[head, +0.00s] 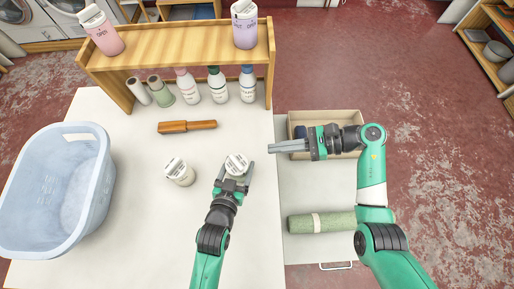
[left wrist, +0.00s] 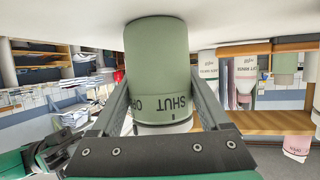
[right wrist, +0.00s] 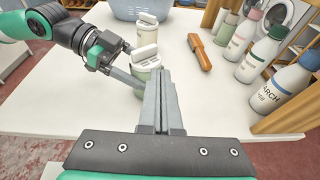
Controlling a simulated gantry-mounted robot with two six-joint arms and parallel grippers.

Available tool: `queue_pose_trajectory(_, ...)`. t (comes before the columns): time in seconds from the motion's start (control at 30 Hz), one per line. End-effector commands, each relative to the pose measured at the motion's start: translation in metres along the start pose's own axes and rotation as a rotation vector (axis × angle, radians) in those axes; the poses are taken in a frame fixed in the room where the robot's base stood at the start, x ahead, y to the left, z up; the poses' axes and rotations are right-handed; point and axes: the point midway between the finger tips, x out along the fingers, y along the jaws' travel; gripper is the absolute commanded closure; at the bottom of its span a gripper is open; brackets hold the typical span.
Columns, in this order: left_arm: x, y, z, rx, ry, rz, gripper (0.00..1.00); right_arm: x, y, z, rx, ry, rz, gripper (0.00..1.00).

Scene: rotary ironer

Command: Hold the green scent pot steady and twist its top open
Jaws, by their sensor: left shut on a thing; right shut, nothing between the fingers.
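The green scent pot (left wrist: 157,60) stands upright on the white table; the left wrist view shows it upside down. Its white top (head: 236,162) has a raised grip bar, and the words SHUT and OP... show near the join. My left gripper (head: 237,171) is shut on the green pot, one finger on each side. The pot also shows in the right wrist view (right wrist: 147,73). My right gripper (head: 271,148) is shut and empty, held in the air to the right of the pot, past the table's right edge. It points left, towards the pot.
A cream pot (head: 181,174) stands left of the green one. A wooden-handled brush (head: 187,127) lies behind. A wooden shelf (head: 180,52) holds a pink pot (head: 103,34) and a lilac pot (head: 245,28), with bottles beneath. A blue basket (head: 97,190) stands left. An open box (head: 345,116) is under my right arm.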

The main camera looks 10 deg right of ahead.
Motion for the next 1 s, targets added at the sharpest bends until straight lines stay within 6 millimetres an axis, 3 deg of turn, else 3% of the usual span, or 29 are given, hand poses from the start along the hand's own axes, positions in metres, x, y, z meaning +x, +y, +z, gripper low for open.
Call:
queue_pose_trajectory(0.1,0.0,0.0,0.002,-0.001,-0.004,0.001,0.88,-0.015,-0.001,0.0,0.0,-0.001,-0.003,1.0)
queue_pose_trajectory(0.33,0.0,0.0,0.002,-0.001,-0.004,0.001,0.88,-0.02,-0.001,0.001,0.0,-0.002,-0.002,1.0)
queue_pose_trajectory(0.37,0.0,0.0,0.002,-0.001,-0.004,0.001,0.17,-0.02,-0.001,0.001,0.0,-0.001,-0.002,1.0)
queue_pose_trajectory(0.47,0.0,0.0,0.002,-0.001,-0.004,0.001,0.0,-0.02,-0.001,0.001,0.0,-0.001,-0.002,1.0)
queue_pose_trajectory(0.77,-0.003,0.0,0.001,-0.001,-0.001,0.001,0.0,-0.02,-0.001,0.001,0.0,-0.001,-0.002,1.0)
queue_pose_trajectory(1.0,-0.041,0.0,0.002,-0.001,-0.001,0.0,0.0,-0.02,-0.001,0.001,0.0,-0.001,-0.003,1.0)
